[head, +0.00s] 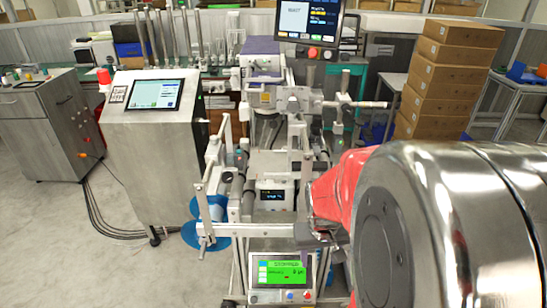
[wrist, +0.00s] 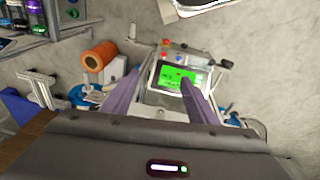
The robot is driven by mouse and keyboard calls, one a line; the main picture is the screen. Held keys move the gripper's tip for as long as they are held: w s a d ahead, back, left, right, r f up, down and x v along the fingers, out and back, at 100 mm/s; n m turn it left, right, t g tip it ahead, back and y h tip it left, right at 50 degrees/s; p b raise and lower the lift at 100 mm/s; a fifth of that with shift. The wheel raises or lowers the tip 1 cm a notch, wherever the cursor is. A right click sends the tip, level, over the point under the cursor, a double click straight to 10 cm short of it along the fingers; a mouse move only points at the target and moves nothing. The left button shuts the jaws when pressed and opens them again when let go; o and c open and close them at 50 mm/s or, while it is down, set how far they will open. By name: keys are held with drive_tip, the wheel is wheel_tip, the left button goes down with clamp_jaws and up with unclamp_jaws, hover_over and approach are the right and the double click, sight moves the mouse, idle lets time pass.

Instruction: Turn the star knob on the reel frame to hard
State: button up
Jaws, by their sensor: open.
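The reel frame (head: 225,229) stands in the middle of the head view, a metal machine with rollers and light grey arms. A blue reel (head: 195,237) shows at its lower left. I cannot make out the star knob or its marking in either view. My gripper (wrist: 162,77) is open and empty in the wrist view, its two grey-purple fingers apart, pointing toward the green-lit screen panel (wrist: 178,77) at the machine's front. In the head view the gripper is mostly hidden behind my red and metal arm, at the frame's right side.
A steel cabinet (head: 155,170) with a tilted screen stands left of the frame. Cardboard boxes (head: 445,75) are stacked at the back right. An orange roll (wrist: 98,55) shows in the wrist view. Cables lie on the floor at left, with bare floor beyond.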

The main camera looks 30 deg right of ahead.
drive_tip(key=s+d+f+t+h, duration=0.1)
drive_tip(key=d+f+t+h, duration=0.15)
drive_tip(key=d+f, duration=0.95)
drive_tip(key=s+d+f+t+h, duration=0.1)
drive_tip(key=d+f+t, duration=0.3)
drive_tip(key=d+f, duration=0.85)
drive_tip(key=w+r+n+t+h, duration=0.1)
drive_tip(key=w+r+t+h, duration=0.3)
drive_tip(key=r+t, duration=0.4)
wheel_tip(320, 180, up, 3)
drive_tip(key=shift+w+a+f+n, duration=0.1)
drive_tip(key=shift+w+a+n, duration=0.3)
drive_tip(key=shift+w, duration=0.1)
drive_tip(key=shift+w, duration=0.1)
drive_tip(key=x, duration=1.3)
drive_tip(key=shift+w+d, duration=0.25)
drive_tip(key=shift+d, duration=0.05)
